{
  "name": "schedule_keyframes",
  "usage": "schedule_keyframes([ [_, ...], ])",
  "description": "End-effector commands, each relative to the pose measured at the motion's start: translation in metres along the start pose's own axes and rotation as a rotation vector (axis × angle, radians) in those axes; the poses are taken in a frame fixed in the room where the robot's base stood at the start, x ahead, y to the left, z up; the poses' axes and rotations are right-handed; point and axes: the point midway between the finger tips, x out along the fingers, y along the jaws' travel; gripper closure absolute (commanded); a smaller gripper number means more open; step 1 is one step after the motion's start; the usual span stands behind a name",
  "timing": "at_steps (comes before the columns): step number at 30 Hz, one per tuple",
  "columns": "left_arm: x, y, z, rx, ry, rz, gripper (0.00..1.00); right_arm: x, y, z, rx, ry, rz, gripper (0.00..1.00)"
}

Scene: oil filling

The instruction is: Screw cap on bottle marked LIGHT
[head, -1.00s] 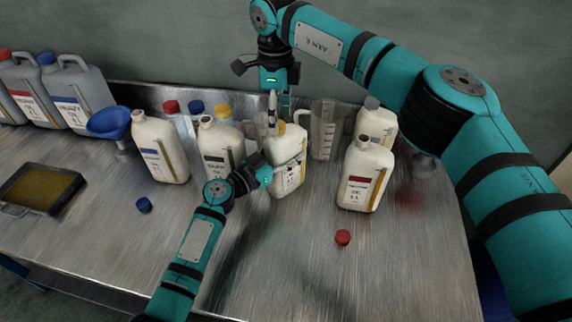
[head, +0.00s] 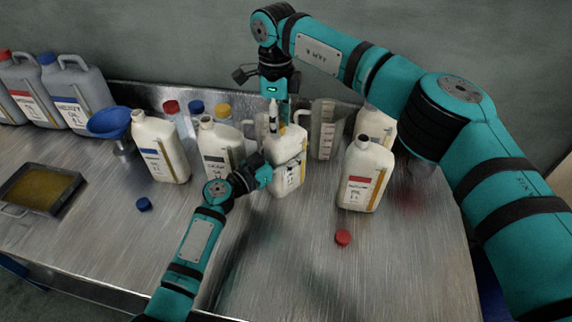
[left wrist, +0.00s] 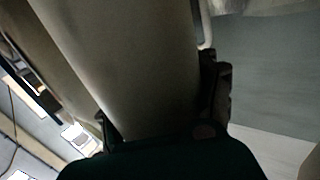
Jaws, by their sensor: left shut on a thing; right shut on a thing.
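A cream bottle (head: 289,146) stands upright right of the table's middle, its label too covered to read. My left gripper (head: 268,172) is shut on its side. In the left wrist view, the pale bottle wall (left wrist: 125,60) fills the space between the fingers (left wrist: 165,125). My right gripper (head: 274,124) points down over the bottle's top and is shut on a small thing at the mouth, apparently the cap. Its fingers hide that thing, so I cannot tell whether it is seated on the neck.
Cream bottles with blue (head: 160,148), dark (head: 221,148) and red (head: 366,175) labels stand nearby. A clear measuring jug (head: 325,130) is just right of the held bottle. Loose blue (head: 144,204) and red (head: 343,237) caps lie in front. The front middle of the table is clear.

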Motion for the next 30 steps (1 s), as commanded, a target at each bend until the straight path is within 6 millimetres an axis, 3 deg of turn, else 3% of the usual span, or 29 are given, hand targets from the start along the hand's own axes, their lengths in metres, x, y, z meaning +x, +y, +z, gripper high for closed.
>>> schedule_keyframes([
  [8,0.000,0.000,0.001,-0.001,-0.001,0.000,1.00,0.000,0.000,0.000,0.006,0.000,-0.001,1.00],
  [9,0.000,0.000,0.001,-0.001,-0.001,0.000,1.00,0.000,0.000,0.000,0.006,0.000,-0.001,0.63],
  [15,0.000,0.000,0.001,-0.001,-0.001,0.000,1.00,0.000,0.000,0.000,0.006,0.000,-0.001,0.40],
  [24,0.000,0.000,0.001,-0.001,-0.001,0.000,1.00,-0.003,0.000,0.000,0.006,0.000,-0.001,0.40],
  [30,0.000,0.000,0.001,-0.001,-0.001,0.000,1.00,-0.032,-0.001,0.001,0.006,-0.001,-0.004,0.40],
])
